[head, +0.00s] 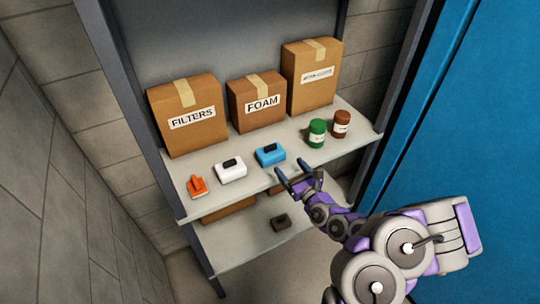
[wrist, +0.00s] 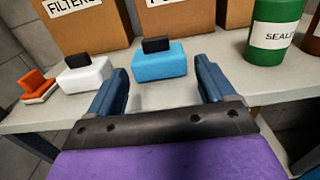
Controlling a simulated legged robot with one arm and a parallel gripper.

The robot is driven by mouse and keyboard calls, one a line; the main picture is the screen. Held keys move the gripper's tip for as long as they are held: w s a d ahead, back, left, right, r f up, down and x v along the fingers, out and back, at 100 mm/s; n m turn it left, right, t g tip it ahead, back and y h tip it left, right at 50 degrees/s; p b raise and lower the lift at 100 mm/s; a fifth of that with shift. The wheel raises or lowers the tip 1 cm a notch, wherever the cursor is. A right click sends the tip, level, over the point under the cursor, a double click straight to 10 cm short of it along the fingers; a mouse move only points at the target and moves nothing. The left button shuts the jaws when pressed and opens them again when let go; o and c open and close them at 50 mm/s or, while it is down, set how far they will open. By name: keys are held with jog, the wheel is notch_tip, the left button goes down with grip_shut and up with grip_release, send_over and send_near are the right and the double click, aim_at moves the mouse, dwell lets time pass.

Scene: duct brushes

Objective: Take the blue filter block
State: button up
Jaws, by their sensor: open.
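The blue filter block (head: 270,155) has a black grip on top and sits on the upper shelf (head: 240,195) near its front edge. In the wrist view the blue filter block (wrist: 158,65) stands upright ahead of my gripper, between the lines of the two fingers and nearer the left one. My gripper (head: 297,176) is open and empty at the shelf's front edge, just in front and to the right of the block. Both fingers of my gripper (wrist: 165,88) show in the wrist view, apart from the block.
Left of the block are a white block (head: 231,171) and an orange scraper-like tool (head: 196,187). A green jar (head: 316,133) and a brown jar (head: 341,124) stand to the right. Boxes labelled FILTERS (head: 187,115) and FOAM (head: 257,103) stand behind. A dark block (head: 280,222) lies on the lower shelf.

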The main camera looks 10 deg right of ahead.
aim_at(271, 148)
jog(key=w+a, duration=0.1)
jog(key=w, duration=0.1)
jog(key=w+a+b, duration=0.1)
jog(key=w+a, duration=0.1)
jog(key=w, duration=0.1)
jog(key=shift+w+a+b, duration=0.3)
jog(key=shift+w+b, duration=0.05)
jog(key=shift+w+d+b, duration=0.1)
jog(key=shift+w+b, duration=0.25)
jog(key=shift+w, duration=0.9)
jog(key=shift+w+d, duration=0.3)
jog(key=shift+w, duration=0.1)
jog(key=w+a, duration=0.1)
jog(key=w+a+b, duration=0.1)
jog(key=w, duration=0.1)
jog(key=w+a+b, duration=0.1)
jog(key=shift+w+a+f, duration=0.1)
jog(key=shift+w+f, duration=0.2)
jog(key=shift+w, duration=0.15)
jog(key=shift+d, duration=0.5)
jog(key=shift+c, duration=0.5)
jog(key=shift+a, duration=0.35)
jog(key=c, duration=0.7)
jog(key=shift+c, duration=1.3)
jog(key=shift+d, duration=0.15)
